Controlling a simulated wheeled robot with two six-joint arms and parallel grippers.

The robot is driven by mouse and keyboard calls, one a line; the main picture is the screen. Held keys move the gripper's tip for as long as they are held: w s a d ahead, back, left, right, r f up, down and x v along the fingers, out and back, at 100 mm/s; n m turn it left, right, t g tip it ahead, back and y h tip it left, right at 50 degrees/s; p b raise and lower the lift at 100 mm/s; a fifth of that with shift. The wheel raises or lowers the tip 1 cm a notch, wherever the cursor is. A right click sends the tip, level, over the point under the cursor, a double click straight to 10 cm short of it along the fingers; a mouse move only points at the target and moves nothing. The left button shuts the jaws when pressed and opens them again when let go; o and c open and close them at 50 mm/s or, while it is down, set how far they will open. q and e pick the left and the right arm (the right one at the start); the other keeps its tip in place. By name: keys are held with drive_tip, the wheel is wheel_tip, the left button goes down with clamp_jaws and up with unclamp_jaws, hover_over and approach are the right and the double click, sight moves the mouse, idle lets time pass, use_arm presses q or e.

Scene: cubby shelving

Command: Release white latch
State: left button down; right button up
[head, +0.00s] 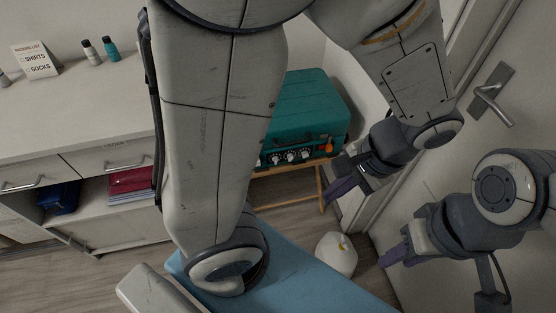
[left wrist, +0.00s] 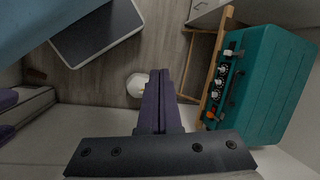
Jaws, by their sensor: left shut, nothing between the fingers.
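A teal suitcase (head: 308,105) lies on a wooden stand. Its front has several round whitish fittings (head: 290,157) and an orange one (head: 327,147); I cannot tell which is the white latch. In the left wrist view, the suitcase (left wrist: 268,85) is at the right, with the whitish fittings (left wrist: 220,82) along its near side and the orange one (left wrist: 210,114) below them. My left gripper (head: 336,194) is in front of the suitcase, apart from it. Its purple fingers (left wrist: 160,75) are shut and empty. My right gripper (head: 394,256) is further right, near the door, its opening unclear.
A white door with a lever handle (head: 492,92) stands at the right. A pale rounded object (head: 337,255) is on the floor below my grippers. A drawer cabinet (head: 80,120) fills the left. The wooden stand's legs (head: 322,188) are close to my left gripper.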

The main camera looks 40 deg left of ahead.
use_arm(q)
drive_tip(key=w+a+f+n+y+b, duration=0.2)
drive_tip(key=w+a+f+y+b, duration=0.2)
drive_tip(key=f, duration=0.6)
drive_tip(key=w+a+f+n+y+b, duration=0.1)
drive_tip(key=w+a+f+y+b, duration=0.4)
drive_tip(key=f, duration=0.6)
drive_tip(key=w+a+f+n+y+b, duration=0.2)
drive_tip(key=w+a+f+y+b, duration=0.3)
drive_tip(key=w+a+f, duration=0.3)
wheel_tip(320, 180, down, 2)
drive_tip(key=shift+a+f+n+b, duration=0.25)
drive_tip(key=shift+a+n+b, duration=0.05)
drive_tip(key=shift+a+b, duration=0.45)
drive_tip(key=a, duration=1)
drive_tip(key=shift+s, duration=0.4)
